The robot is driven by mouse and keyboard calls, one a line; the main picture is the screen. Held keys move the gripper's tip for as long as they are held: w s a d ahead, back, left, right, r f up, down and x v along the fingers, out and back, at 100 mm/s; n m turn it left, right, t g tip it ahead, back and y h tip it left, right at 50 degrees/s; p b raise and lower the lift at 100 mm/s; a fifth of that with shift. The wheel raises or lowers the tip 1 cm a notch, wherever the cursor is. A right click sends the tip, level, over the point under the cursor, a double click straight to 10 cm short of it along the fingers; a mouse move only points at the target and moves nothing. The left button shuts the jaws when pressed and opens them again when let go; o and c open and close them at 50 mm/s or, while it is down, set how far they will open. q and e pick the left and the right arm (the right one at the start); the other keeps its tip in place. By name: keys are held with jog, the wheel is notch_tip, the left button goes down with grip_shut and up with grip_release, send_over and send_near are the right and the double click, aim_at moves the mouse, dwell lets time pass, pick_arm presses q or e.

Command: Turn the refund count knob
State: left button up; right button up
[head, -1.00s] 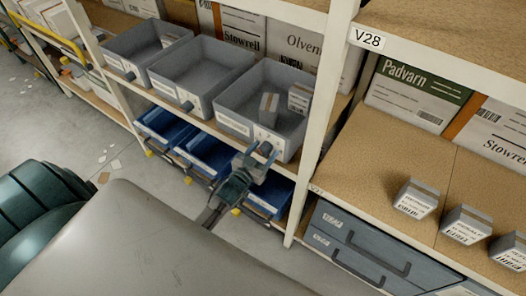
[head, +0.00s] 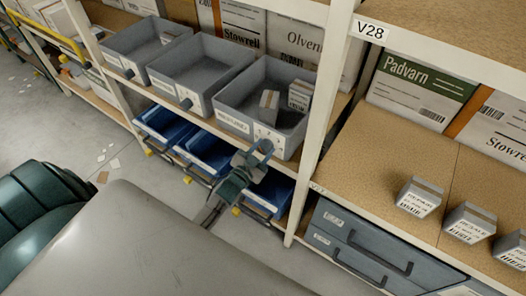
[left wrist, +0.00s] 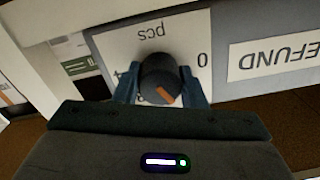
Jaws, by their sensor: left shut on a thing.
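The refund count knob (left wrist: 160,80) is a dark round knob with an orange mark, on a white dial plate (left wrist: 115,48) printed "pcs" and "0". In the left wrist view its orange mark points down and slightly right. The label beside it reads "EFUND" (left wrist: 275,58), partly cut off. My left gripper (left wrist: 160,88) has a finger on each side of the knob and is shut on it. In the head view my left gripper (head: 257,157) is at the front of the rightmost grey bin (head: 232,122) and hides most of the knob. My right gripper is not in view.
Two more grey bins with knobs (head: 185,104) stand to the left on the same shelf. Blue bins (head: 205,155) sit below. A white rack post (head: 318,130) rises close to the right of my gripper. Small boxes (head: 419,196) stand on the right shelf.

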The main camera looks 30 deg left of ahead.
pick_arm(q)
jog(key=m+b, duration=0.2)
jog(key=m, duration=0.3)
jog(key=shift+m, duration=0.3)
dwell(0.4)
